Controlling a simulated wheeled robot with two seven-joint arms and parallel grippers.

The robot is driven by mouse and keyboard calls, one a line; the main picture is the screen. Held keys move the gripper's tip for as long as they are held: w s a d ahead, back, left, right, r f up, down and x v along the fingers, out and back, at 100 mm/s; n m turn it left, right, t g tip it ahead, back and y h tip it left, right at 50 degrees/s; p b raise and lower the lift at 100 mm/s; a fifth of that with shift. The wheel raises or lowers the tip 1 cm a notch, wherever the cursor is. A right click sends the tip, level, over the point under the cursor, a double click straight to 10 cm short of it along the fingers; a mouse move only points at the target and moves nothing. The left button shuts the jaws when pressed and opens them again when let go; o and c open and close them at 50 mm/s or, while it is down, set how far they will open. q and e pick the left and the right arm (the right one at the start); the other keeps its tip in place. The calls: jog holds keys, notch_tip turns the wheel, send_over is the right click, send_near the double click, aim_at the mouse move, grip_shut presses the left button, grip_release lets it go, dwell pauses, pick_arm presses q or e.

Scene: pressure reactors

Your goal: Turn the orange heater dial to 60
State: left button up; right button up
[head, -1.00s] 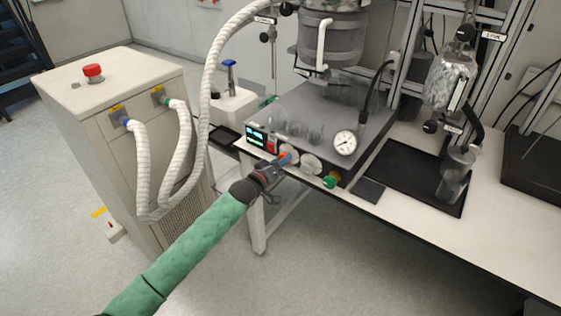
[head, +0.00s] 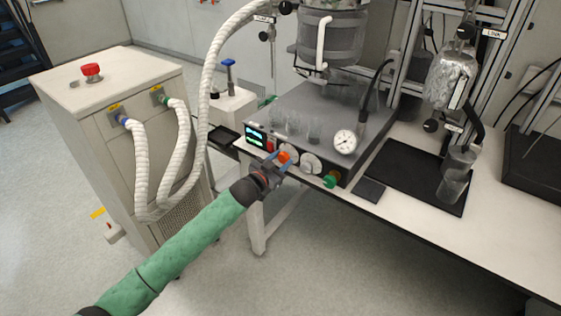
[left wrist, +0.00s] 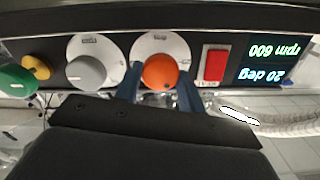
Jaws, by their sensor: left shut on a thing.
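The orange heater dial (head: 285,156) sits on the front panel of the grey heater unit (head: 330,115). In the left wrist view the dial (left wrist: 160,71) shows end-on over a white scale disc (left wrist: 160,45). My left gripper (head: 279,158) is at the panel, its blue fingers on either side of the dial and shut on it; it also shows in the left wrist view (left wrist: 158,80). The display (left wrist: 272,62) appears upside down in the wrist view and reads 20 deg and 600 rpm. My right gripper is in neither view.
Beside the orange dial are a grey knob (left wrist: 87,71), a yellow knob (left wrist: 36,67), a green knob (left wrist: 16,81) and a red switch (left wrist: 215,66). A pressure gauge (head: 345,142) stands above the panel. A white hose (head: 206,100) hangs left of the unit.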

pick_arm(q)
jog(key=shift+f+m, duration=0.1)
jog(key=shift+m, duration=1.8)
jog(key=m, duration=0.2)
jog(key=shift+m, duration=0.3)
jog(key=m, duration=0.5)
jog(key=shift+f, duration=0.1)
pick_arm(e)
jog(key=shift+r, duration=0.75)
pick_arm(q)
jog(key=shift+m, duration=0.4)
jog(key=o, duration=1)
jog(key=shift+c, duration=0.2)
jog(key=shift+s, duration=0.1)
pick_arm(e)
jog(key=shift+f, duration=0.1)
